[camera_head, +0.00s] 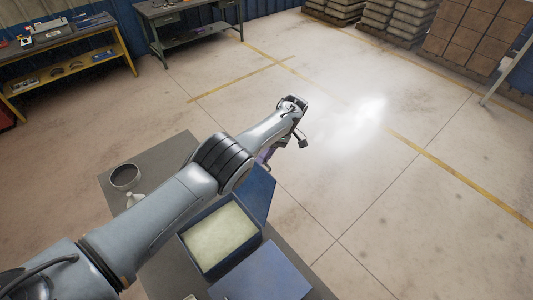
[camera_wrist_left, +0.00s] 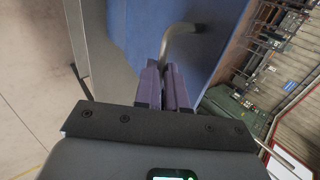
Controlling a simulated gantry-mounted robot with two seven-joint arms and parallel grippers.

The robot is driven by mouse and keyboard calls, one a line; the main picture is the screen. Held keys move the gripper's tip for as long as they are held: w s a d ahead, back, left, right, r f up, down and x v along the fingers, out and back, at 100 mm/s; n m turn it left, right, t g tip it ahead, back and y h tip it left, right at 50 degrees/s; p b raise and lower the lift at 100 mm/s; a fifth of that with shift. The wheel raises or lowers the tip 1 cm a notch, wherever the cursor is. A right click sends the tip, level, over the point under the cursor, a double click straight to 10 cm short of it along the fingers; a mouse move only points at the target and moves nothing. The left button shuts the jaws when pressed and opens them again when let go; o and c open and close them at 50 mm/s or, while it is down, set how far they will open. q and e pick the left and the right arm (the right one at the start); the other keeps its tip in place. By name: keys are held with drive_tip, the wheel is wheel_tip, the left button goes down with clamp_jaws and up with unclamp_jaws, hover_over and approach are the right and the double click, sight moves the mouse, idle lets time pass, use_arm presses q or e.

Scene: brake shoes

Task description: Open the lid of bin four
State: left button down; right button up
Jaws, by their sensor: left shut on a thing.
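An open blue bin (camera_head: 220,238) stands on the grey table, with pale yellowish material inside. Its blue lid (camera_head: 259,192) stands raised at the bin's far right side; a blue panel that looks like this lid (camera_wrist_left: 215,50) fills the middle of the left wrist view. A grey bent handle (camera_wrist_left: 186,28) sticks out from the panel. My left gripper (camera_wrist_left: 166,88) has its purple fingers shut on the handle. In the head view my left gripper (camera_head: 265,157) is beside the raised lid, partly hidden by my arm. No bin number is readable. My right gripper is not in view.
A second blue lid (camera_head: 262,276), lying flat, is near the front of the grey table (camera_head: 178,150). A dark round bowl (camera_head: 125,177) and a small whitish bottle (camera_head: 134,199) stand at the table's left. The floor to the right is clear.

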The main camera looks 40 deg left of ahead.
use_arm(q)
drive_tip(key=shift+f, duration=0.5)
drive_tip(key=c, duration=1.6)
unclamp_jaws()
drive_tip(key=o, duration=0.4)
drive_tip(key=shift+s+d+f, duration=0.1)
drive_tip(key=shift+s+d, duration=0.05)
drive_tip(key=shift+r, duration=0.2)
